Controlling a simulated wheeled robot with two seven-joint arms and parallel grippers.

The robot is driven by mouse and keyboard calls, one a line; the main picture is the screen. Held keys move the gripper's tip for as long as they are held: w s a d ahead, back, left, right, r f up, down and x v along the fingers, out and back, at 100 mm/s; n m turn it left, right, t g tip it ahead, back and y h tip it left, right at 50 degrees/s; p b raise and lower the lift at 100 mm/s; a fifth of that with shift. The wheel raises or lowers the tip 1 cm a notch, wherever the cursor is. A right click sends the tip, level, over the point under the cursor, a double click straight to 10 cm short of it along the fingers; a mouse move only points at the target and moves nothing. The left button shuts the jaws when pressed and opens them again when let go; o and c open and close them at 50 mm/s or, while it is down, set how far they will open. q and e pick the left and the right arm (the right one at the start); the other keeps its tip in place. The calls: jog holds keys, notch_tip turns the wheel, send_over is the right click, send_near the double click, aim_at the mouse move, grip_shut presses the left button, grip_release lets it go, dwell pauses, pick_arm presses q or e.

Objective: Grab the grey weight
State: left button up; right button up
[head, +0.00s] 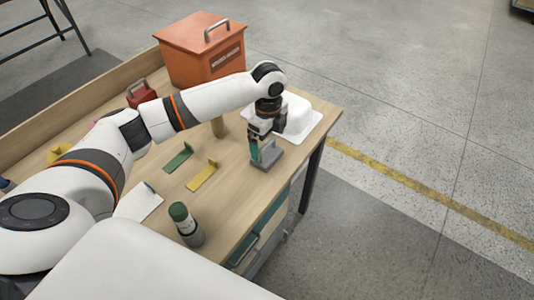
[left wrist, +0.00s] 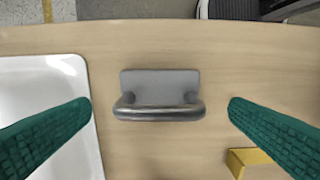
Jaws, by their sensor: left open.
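The grey weight (head: 272,158) sits on the wooden table near its right edge in the head view. It has a flat base and a bar handle on top. In the left wrist view the grey weight (left wrist: 160,84) lies in the middle, with its handle running across the picture. My left gripper (head: 262,150) points down over it, with green pads. In the left wrist view its two fingers (left wrist: 160,106) stand wide apart, one on each side of the handle, with clear gaps. The gripper partly hides the weight in the head view. My right gripper is not in view.
Yellow (head: 202,176) and green (head: 179,158) brackets lie to the left. A green-capped bottle (head: 186,225) stands nearer, and an orange box (head: 199,55) at the back. The table's right edge is close.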

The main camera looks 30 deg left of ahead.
aim_at(267, 153)
pick_arm(q)
jog(key=shift+a+f+p, duration=0.2)
jog(key=shift+f+p, duration=0.2)
jog(key=shift+f, duration=2.5)
jog(key=c, duration=1.5)
jog(key=shift+w+r, duration=0.1)
jog(key=shift+w, duration=0.05)
jog(key=shift+c, duration=1)
